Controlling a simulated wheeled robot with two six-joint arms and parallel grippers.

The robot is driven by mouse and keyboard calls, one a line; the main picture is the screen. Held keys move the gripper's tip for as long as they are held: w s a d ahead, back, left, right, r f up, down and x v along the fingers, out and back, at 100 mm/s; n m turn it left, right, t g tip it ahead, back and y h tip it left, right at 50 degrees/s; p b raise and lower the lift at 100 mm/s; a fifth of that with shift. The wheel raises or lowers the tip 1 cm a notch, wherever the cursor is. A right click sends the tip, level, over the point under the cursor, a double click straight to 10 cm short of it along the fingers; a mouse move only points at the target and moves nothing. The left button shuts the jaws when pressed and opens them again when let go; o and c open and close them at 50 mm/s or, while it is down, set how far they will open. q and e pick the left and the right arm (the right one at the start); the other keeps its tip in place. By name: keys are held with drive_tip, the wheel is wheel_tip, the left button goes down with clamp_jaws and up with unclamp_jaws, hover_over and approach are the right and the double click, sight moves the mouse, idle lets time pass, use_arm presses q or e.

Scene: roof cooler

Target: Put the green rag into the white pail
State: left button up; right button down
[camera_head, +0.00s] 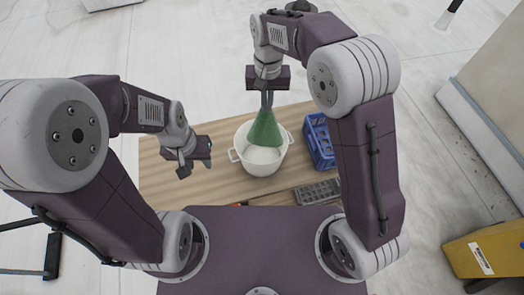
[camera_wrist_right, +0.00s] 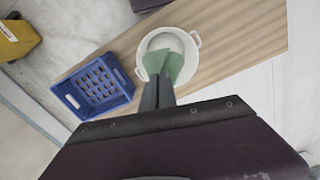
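The white pail (camera_head: 238,155) stands on the wooden board and has two side handles; it also shows in the right wrist view (camera_wrist_right: 194,54). My right gripper (camera_head: 266,106) is shut on the top of the green rag (camera_head: 265,130). The rag hangs down in a cone over the pail's opening and hides part of its inside. In the right wrist view the rag (camera_wrist_right: 164,62) spreads out beyond the fingertips (camera_wrist_right: 157,82) over the pail. My left gripper (camera_head: 184,166) is empty to the left of the pail; its finger gap is not clear.
A blue crate (camera_head: 320,145) stands right of the pail on the wooden board (camera_head: 215,185). A dark grey slotted item (camera_head: 318,192) lies in front of the crate. A yellow box (camera_head: 487,248) is on the floor at lower right.

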wheel_tip(320, 180, down, 22)
drive_tip(key=b, duration=1.3)
drive_tip(key=shift+f, duration=0.2)
idle(1.3)
drive_tip(key=w+a+f, duration=0.1)
drive_tip(key=w+f, duration=0.3)
drive_tip(key=shift+w+a, duration=0.2)
drive_tip(key=shift+a, duration=0.15)
idle(0.9)
drive_tip(key=shift+c, duration=1.4)
unclamp_jaws()
drive_tip(key=shift+r, duration=0.1)
wheel_tip(320, 180, up, 5)
drive_tip(key=p, duration=0.4)
drive_tip(key=shift+r+p, duration=0.2)
drive_tip(key=shift+p, duration=0.15)
